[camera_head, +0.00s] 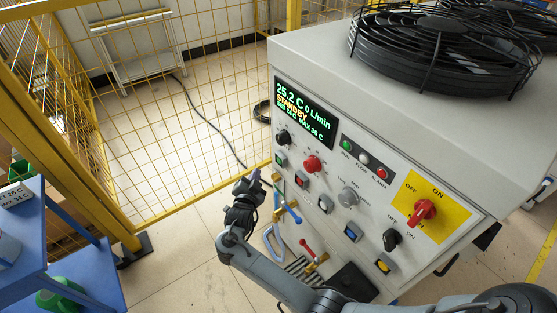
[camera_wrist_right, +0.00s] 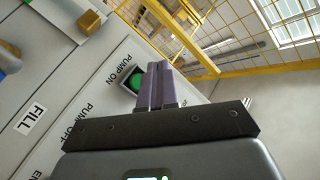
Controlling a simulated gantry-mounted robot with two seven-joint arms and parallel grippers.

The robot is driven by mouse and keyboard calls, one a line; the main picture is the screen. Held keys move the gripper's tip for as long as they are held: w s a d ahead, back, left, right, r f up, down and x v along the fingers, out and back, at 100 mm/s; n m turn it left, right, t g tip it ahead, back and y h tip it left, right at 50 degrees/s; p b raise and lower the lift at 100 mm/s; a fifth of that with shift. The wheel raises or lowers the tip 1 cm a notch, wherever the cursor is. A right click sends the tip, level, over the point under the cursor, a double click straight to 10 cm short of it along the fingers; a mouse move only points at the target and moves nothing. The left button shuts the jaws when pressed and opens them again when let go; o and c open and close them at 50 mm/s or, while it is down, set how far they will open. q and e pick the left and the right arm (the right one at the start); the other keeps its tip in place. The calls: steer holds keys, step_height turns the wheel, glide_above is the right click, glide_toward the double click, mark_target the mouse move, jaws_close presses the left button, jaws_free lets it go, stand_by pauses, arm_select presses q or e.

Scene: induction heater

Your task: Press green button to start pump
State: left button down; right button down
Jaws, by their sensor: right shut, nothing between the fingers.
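The green button (camera_wrist_right: 138,81), labelled PUMP ON, sits in a dark square frame on the grey panel in the right wrist view. In the head view the green button (camera_head: 280,160) is at the panel's left edge, below the display. My right gripper (camera_head: 258,176) is just left of and slightly below the button there, off the panel's left edge. In the wrist view my right gripper (camera_wrist_right: 158,66) has its two purplish fingers shut together and empty, overlapping the right edge of the button frame. Whether they touch the button cannot be told. My left gripper is not in view.
The display (camera_head: 304,113) reads STANDBY, 0 L/min. A yellow mesh fence (camera_head: 160,110) stands behind; a blue cart (camera_head: 22,235) is at left.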

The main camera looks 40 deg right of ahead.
mark_target(280, 160)
steer(key=shift+s+d+p, duration=0.2)
steer(key=shift+s+d, duration=0.05)
steer(key=shift+d, duration=1.25)
steer(key=shift+s+d+p, duration=0.2)
steer(key=shift+d, duration=1.25)
steer(key=shift+d, duration=0.1)
steer(key=shift+s+d, duration=0.1)
steer(key=shift+d, duration=0.2)
